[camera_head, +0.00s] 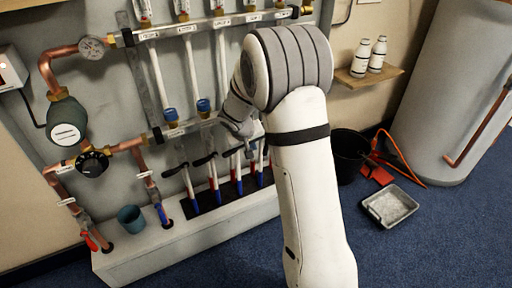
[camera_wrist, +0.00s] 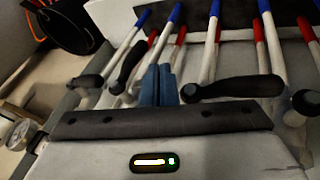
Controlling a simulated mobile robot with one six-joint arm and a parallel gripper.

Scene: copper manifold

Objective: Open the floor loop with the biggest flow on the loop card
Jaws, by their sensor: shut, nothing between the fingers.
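The manifold's upper rail (camera_head: 210,26) carries flow meters and small white labels; I cannot clearly read them. Its lower rail (camera_head: 185,129) has blue caps (camera_head: 203,106) at left; my arm hides its right part. Black lever handles (camera_head: 205,159) sit below it, above pipes marked red and blue. My gripper (camera_head: 238,128) is in front of the lower rail, partly hidden by my wrist. In the wrist view its blue fingers (camera_wrist: 158,85) are shut and empty, between a black lever (camera_wrist: 128,66) at left and another black lever (camera_wrist: 235,88) at right. Contact is unclear. I see no loop card.
A white ledge (camera_head: 130,262) with a blue-green cup (camera_head: 131,218) runs below the manifold. A pump (camera_head: 66,122) and copper pipes are at left. A black bucket (camera_head: 349,155), a grey tray (camera_head: 391,206) and a large tank (camera_head: 445,90) stand at right. Blue carpet is free in front.

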